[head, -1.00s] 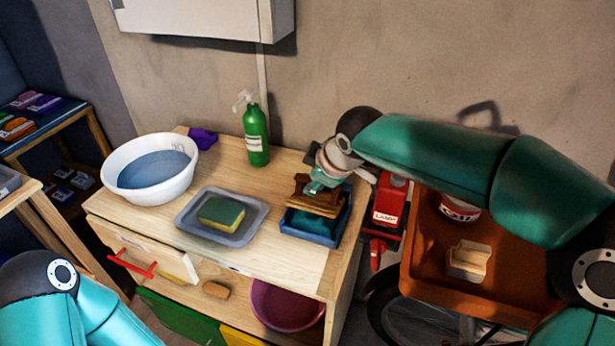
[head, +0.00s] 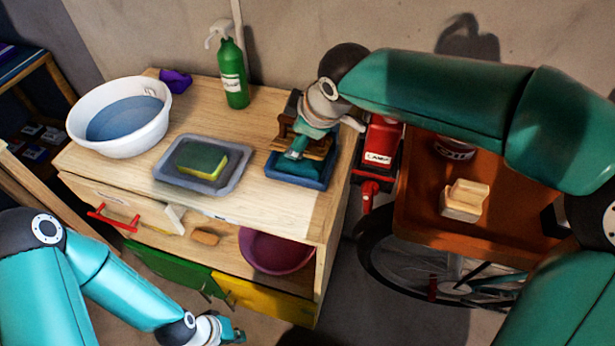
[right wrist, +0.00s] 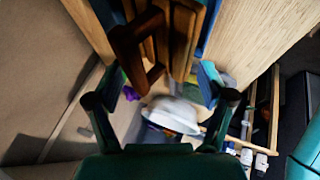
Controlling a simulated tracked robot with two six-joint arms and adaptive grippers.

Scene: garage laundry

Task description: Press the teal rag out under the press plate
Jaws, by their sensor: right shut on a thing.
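The wooden press (head: 318,148) stands in a blue tray (head: 317,184) on the right end of the workbench. A teal-blue patch (head: 300,168) shows in the tray under the wood; I cannot tell whether it is the rag or the tray floor. My right gripper (head: 297,150) is at the press from above, shut on its brown wooden handle, which shows in the right wrist view (right wrist: 138,45). The gripper hides part of the press. My left gripper (head: 232,334) is low at the bottom edge, in front of the bench, away from the press; its fingers are too small to judge.
A white basin of water (head: 120,117), a grey tray (head: 174,181) with a sponge (head: 202,160) and a green spray bottle (head: 233,74) share the bench. A red lamp box (head: 379,150) and orange cart (head: 420,215) stand right. A drawer with a red handle (head: 111,219) is partly out.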

